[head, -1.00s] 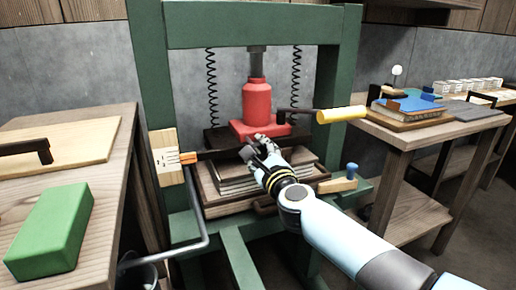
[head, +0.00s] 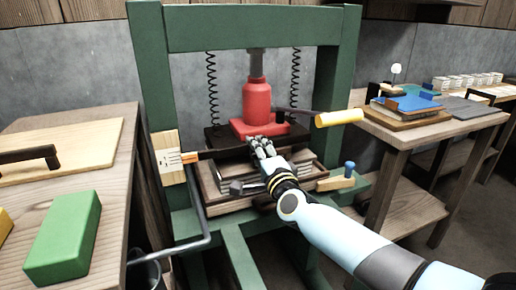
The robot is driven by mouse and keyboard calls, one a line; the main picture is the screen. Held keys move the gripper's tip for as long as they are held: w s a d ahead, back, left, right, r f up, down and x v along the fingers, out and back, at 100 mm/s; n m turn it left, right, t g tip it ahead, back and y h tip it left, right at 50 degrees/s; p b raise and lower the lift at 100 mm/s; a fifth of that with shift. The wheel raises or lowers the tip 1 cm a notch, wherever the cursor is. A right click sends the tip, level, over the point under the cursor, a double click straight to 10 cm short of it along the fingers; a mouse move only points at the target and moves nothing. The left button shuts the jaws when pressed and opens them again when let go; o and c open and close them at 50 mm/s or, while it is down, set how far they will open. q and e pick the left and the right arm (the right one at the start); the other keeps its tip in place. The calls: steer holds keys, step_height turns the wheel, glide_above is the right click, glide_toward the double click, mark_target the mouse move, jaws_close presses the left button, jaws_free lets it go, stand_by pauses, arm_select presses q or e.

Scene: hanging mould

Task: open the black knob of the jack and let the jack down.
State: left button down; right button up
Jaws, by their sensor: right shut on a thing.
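The red jack (head: 257,105) stands upright in the green press frame (head: 147,70), its ram up against the top beam. A lever with a yellow grip (head: 339,118) sticks out to the right of its base. My right gripper (head: 261,145) is at the front of the jack's red foot, with its fingers shut. The black knob is hidden behind the fingers, and the gripper is shut on it at that spot. Below the dark plate under the jack lies a layered stack (head: 228,172) in a wooden tray. My left gripper is out of view.
A left bench (head: 110,190) holds a green block (head: 62,238) and a board with a black handle (head: 28,155). Black springs (head: 211,85) hang on both sides of the jack. A right table (head: 425,133) carries books and small white items.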

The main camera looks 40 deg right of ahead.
steer(key=shift+s+a+f+n, duration=0.1)
steer(key=shift+s+f+n, duration=0.05)
steer(key=shift+f+n, duration=0.45)
steer(key=shift+r, duration=0.1)
steer(key=o, duration=1.2)
steer(key=shift+s, duration=0.1)
steer(key=shift+s+a, duration=0.15)
steer(key=shift+s, duration=0.1)
steer(key=v, duration=1.1)
steer(key=shift+r, duration=0.35)
